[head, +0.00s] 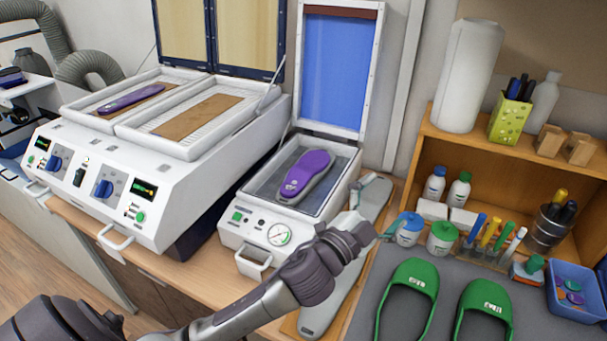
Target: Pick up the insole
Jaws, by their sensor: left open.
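A purple insole (306,172) with a grey underside lies in the open tray of the small press (240,222). Another purple insole (130,98) lies in the left tray of the white two-tray heater (110,160). My left gripper (374,212) reaches in from the lower left. It is open and appears empty, to the right of the press and apart from the insole in it. Its fingers point to the upper right, above a long grey flat piece (345,290). My right gripper is not in view.
The press's blue-paned lid (338,70) and the heater's lids stand raised. On the right, green-rimmed shoes (408,290), small jars (441,238), a pen rack (490,240) and a blue bin (577,290) crowd a grey mat. A wooden shelf (510,155) stands behind.

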